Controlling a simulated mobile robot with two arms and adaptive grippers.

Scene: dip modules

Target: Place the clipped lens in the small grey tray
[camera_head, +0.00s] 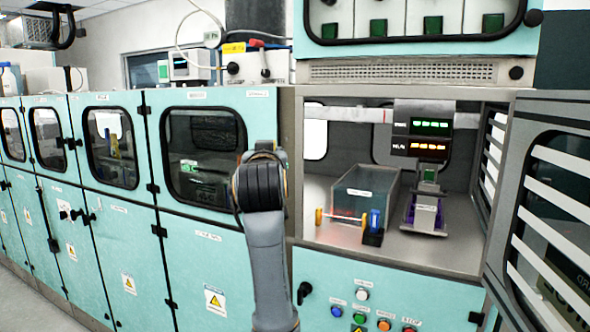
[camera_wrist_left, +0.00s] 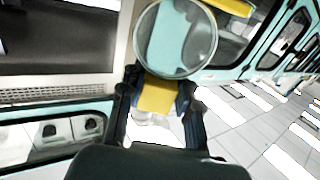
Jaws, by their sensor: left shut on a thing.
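In the left wrist view, my left gripper (camera_wrist_left: 158,88) is shut on the yellow clip (camera_wrist_left: 158,98) of the clipped lens. Its round clear lens (camera_wrist_left: 175,38) stands out beyond the fingertips. In the head view my arm rises from the bottom middle, and its wrist hides the fingers and the lens. An open cabinet bay to the right holds a grey stand with a purple part (camera_head: 425,214). I cannot tell which thing there is the small grey tray. My right gripper is in neither view.
A see-through grey box (camera_head: 372,186) stands in the bay, with a rod on yellow and blue mounts (camera_head: 374,222) before it. The louvred door (camera_head: 560,215) is open at right. Closed teal cabinets (camera_head: 105,150) line the left. Coloured buttons (camera_head: 384,325) sit below the bay.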

